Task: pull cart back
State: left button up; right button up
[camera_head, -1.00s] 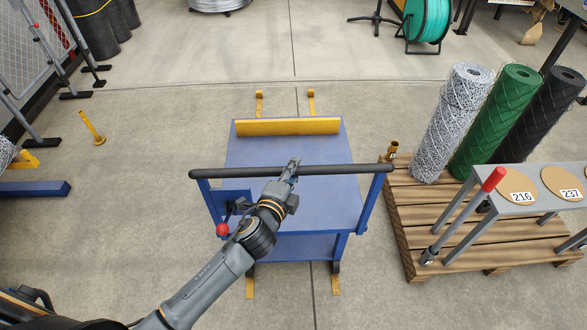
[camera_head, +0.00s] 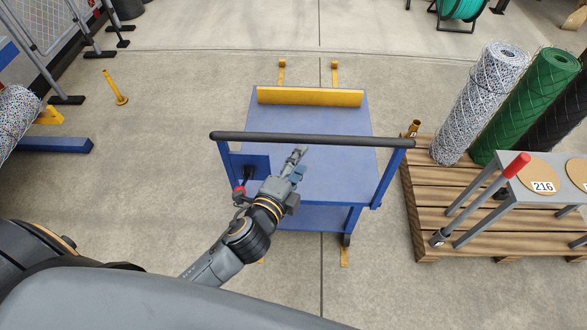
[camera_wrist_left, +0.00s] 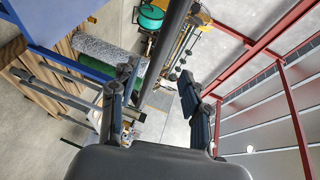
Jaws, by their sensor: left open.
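The blue cart (camera_head: 330,172) stands on the floor in the middle of the head view, with a yellow stop (camera_head: 310,96) across its far end. Its black handle bar (camera_head: 350,141) runs across the near side on blue posts. My left gripper (camera_head: 298,159) is open and empty, just on the near side of the bar in the head view. In the left wrist view, the bar (camera_wrist_left: 166,50) runs lengthwise, seen through the gap between the open fingers (camera_wrist_left: 157,80); contact cannot be told. A red-tipped lever (camera_head: 239,190) is partly hidden by my wrist. My right gripper is not in view.
A wooden pallet (camera_head: 420,200) with wire mesh rolls (camera_head: 480,103) stands close on the right, beside a grey bench (camera_head: 520,195). Yellow floor strips (camera_head: 335,72) show beyond the cart. A blue beam (camera_head: 55,145) and a yellow post (camera_head: 115,87) are left.

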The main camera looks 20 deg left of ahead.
pick_arm(q)
jog(key=shift+v, duration=1.5)
jog(key=s+a+f+n+g, duration=0.2)
jog(key=s+f, duration=0.1)
jog(key=f, duration=0.8)
jog(key=s+a+f+n+g+y, duration=0.1)
jog(key=s+a+f+n+g, duration=0.15)
jog(key=f, duration=0.85)
jog(key=s+a+f+n+g, duration=0.1)
jog(key=s+f+n+g, duration=0.15)
jog(key=f, duration=0.85)
jog(key=s+a+f+n+g, duration=0.1)
jog(key=s+f+n+g, duration=0.1)
jog(key=s+f, duration=0.4)
jog(key=s+a+f+n+g, duration=0.1)
jog(key=s+f+n+g, duration=0.2)
jog(key=s, duration=0.9)
jog(key=s+a+f+n+g+y, duration=0.1)
jog(key=s+f+n, duration=0.3)
jog(key=s+f, duration=0.5)
jog(key=shift+s+a+f+g, duration=0.2)
jog(key=shift+s+a+g, duration=0.4)
jog(key=shift+g, duration=0.3)
jog(key=shift+s, duration=0.1)
